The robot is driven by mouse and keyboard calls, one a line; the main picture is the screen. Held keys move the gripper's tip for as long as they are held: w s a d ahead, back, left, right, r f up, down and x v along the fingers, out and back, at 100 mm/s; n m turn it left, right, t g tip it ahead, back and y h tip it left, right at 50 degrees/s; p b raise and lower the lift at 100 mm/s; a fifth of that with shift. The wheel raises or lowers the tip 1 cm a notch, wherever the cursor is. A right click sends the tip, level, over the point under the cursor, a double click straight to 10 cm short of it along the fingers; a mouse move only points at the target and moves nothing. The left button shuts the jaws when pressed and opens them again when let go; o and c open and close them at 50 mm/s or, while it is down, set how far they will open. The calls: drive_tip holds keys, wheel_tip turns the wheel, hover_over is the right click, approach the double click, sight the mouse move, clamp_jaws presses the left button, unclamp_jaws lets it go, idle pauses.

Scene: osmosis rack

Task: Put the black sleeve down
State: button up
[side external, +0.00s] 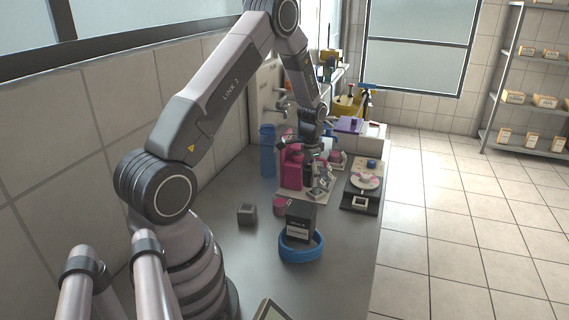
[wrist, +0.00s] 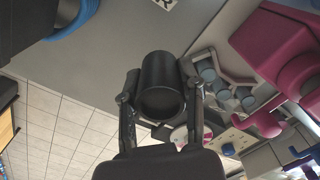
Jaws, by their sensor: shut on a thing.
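The black sleeve (wrist: 161,85) is a short dark cylinder in the middle of the wrist view, its round end towards the camera. My gripper (wrist: 162,98) has one finger on each side of it and is shut on it. In the side external view my gripper (side external: 315,153) is low over the back half of the bench, beside the magenta container. The sleeve (side external: 308,171) shows there only as a small dark shape, partly hidden. I cannot tell whether its lower end touches anything.
The magenta container (side external: 291,170) and a tall blue cylinder (side external: 267,150) stand left of my gripper. A black-based device (side external: 376,194) is to the right. A blue ring (side external: 288,251), a labelled black box (side external: 300,222) and a grey block (side external: 247,213) are nearer. Bare bench (side external: 345,262) lies at front right.

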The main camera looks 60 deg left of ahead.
drive_tip(key=s+a+r+n, duration=0.1)
drive_tip(key=s+a, duration=0.1)
drive_tip(key=s, duration=0.8)
drive_tip(key=s+a+r+n, duration=0.1)
drive_tip(key=s+a+r, duration=0.15)
drive_tip(key=s, duration=0.75)
hover_over(252, 195)
drive_tip(key=f, duration=1)
drive_tip(key=shift+d+f, duration=0.15)
drive_tip(key=shift+d, duration=0.1)
drive_tip(key=shift+a+f, duration=0.1)
drive_tip(key=shift+f, duration=1.6)
drive_tip(key=shift+f, duration=0.1)
drive_tip(key=o, duration=1)
drive_tip(key=shift+o, duration=0.2)
